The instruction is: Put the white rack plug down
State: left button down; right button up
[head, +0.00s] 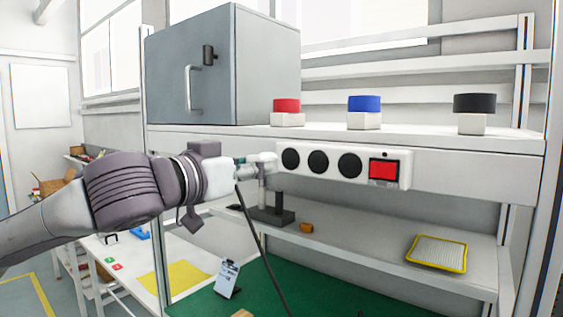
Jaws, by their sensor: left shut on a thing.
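My left gripper (247,165) comes in from the left and is shut on the white rack plug (264,159). The plug is just left of the white socket strip (333,164), which has three round black sockets and a red switch (384,169). I cannot tell whether the plug touches the strip's left end. A dark cable (262,240) runs down below my gripper. My right gripper is out of view.
A grey cabinet (250,65) and red (286,105), blue (364,104) and black (474,103) knobs stand on the upper shelf. The lower shelf (350,243) holds a dark stand (271,214), an orange block (306,228) and a yellow-rimmed tray (410,261), with bare room between. A green mat (320,290) lies below.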

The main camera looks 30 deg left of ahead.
pick_arm(q)
jog(key=shift+w, duration=0.15)
jog(key=w+f+b, duration=0.2)
jog(key=w+f, duration=0.2)
jog(key=f, duration=1.1)
jog(key=w+f+b, duration=0.2)
jog(key=w+f, duration=0.1)
jog(key=f, duration=1.2)
jog(key=s+d+f+b, duration=0.1)
jog(key=s+d+f, duration=0.1)
jog(key=d+f, duration=0.2)
jog(key=s+d+f+b, duration=0.1)
jog(key=s+d+f, duration=0.2)
jog(key=d+f, duration=0.2)
jog(key=s+d+f+y+b, duration=0.1)
jog(key=s+d+f, duration=0.2)
jog(key=f, duration=0.6)
jog(key=shift+d+f+n, duration=0.2)
jog(key=shift+d+n, duration=0.2)
jog(key=shift+d, duration=0.85)
